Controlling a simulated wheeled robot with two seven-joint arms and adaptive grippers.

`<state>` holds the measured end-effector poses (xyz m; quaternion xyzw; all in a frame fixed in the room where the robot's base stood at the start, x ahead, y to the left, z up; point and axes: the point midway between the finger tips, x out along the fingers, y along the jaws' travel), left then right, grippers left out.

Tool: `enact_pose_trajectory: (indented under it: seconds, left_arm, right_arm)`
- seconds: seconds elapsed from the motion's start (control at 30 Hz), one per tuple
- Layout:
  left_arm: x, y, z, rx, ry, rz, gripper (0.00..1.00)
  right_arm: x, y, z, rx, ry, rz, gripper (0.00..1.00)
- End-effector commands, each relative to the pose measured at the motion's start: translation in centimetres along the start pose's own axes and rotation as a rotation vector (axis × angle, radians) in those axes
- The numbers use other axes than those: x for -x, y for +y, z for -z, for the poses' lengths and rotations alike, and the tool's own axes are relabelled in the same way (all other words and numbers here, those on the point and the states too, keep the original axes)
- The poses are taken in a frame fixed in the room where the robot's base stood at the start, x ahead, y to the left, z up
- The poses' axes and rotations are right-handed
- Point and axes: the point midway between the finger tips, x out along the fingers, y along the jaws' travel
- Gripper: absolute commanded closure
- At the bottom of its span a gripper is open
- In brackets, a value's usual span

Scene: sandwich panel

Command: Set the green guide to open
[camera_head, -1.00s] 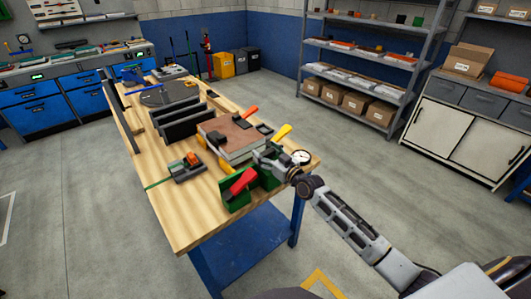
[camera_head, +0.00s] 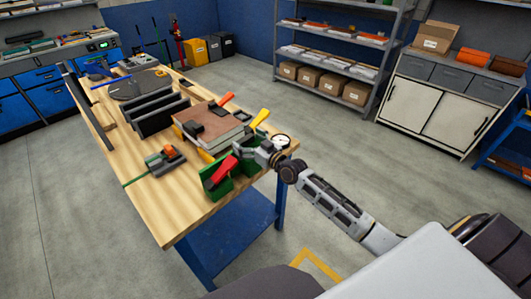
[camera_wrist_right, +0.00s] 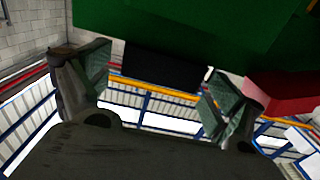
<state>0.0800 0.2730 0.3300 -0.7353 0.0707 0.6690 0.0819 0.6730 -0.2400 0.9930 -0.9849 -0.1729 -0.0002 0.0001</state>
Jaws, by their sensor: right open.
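The green guide (camera_head: 212,190) stands at the near right corner of the workbench, with a red handle (camera_head: 221,170) tilted across it. In the right wrist view its green body (camera_wrist_right: 200,25) fills the top, and a red part (camera_wrist_right: 285,92) shows at the right. My right gripper (camera_head: 253,155) is close beside the guide, on its far right side. In the wrist view the right gripper's fingers (camera_wrist_right: 157,85) are spread, with a black part (camera_wrist_right: 165,68) of the guide showing between them. Whether they touch it I cannot tell. My left gripper is not in view.
A brown-topped panel stack (camera_head: 213,124) with yellow and red-handled clamps lies just behind the guide. A round dial (camera_head: 281,140) is by my right wrist. A small fixture with an orange part (camera_head: 168,151) sits to the left. The bench's near left top (camera_head: 165,205) is bare.

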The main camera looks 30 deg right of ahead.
Motion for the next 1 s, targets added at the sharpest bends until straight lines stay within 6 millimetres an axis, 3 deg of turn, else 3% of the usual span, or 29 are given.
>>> enact_pose_trajectory:
  seconds: [1.0]
  left_arm:
    - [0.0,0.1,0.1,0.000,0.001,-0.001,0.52]
  right_arm:
    - [7.8,0.0,-0.1,0.001,-0.002,0.001,0.07]
